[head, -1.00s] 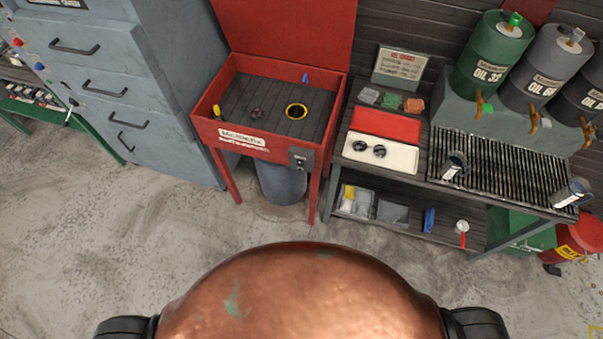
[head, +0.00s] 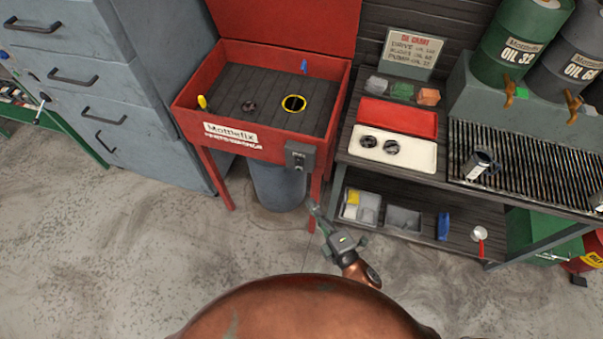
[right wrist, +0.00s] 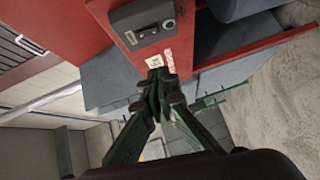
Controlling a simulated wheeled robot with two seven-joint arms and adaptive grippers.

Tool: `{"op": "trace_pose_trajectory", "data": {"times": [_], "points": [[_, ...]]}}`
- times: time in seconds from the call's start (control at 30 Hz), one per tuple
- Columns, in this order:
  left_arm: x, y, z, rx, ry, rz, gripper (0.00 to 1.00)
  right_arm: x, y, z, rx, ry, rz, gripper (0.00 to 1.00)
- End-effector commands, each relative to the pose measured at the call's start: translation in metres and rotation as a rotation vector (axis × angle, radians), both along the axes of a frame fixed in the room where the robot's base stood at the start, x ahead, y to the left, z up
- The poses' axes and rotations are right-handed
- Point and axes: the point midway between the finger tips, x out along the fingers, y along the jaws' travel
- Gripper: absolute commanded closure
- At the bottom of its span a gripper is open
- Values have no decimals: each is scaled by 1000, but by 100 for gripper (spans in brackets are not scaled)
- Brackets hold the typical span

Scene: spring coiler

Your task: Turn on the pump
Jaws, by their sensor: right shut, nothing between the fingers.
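The red parts washer (head: 330,115) stands with its lid up and a "Mottlefix" label on its front. A grey switch box (head: 299,156) is mounted at the right end of its front panel. The box also shows at the top of the right wrist view (right wrist: 146,22), with a round knob or button on it. My right gripper (head: 317,211) is shut and empty, below and slightly right of the switch box, apart from it. Its closed fingers also show in the right wrist view (right wrist: 158,82). My left gripper is out of view.
A grey bucket (head: 278,187) stands under the washer. The dark workbench to the right holds a red tray (head: 397,117), a white tray (head: 421,154) and a metal mug (head: 481,167). A grey drawer cabinet (head: 170,90) stands left. The floor in front is clear.

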Motion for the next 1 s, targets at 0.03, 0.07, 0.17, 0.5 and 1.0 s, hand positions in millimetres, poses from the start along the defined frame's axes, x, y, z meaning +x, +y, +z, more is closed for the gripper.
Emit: {"op": "trace_pose_trajectory", "data": {"times": [0.03, 0.07, 0.17, 0.5, 1.0], "points": [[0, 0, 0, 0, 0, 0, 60, 0, 0, 2, -1, -4, 1, 100], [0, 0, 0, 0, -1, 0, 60, 0, 0, 2, -1, -4, 1, 100], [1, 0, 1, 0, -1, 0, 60, 0, 0, 2, 1, -3, 1, 100], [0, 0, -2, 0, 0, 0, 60, 17, 9, 0, 3, -4, 0, 100], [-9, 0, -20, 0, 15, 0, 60, 103, 42, -11, 0, -1, 0, 100]]}}
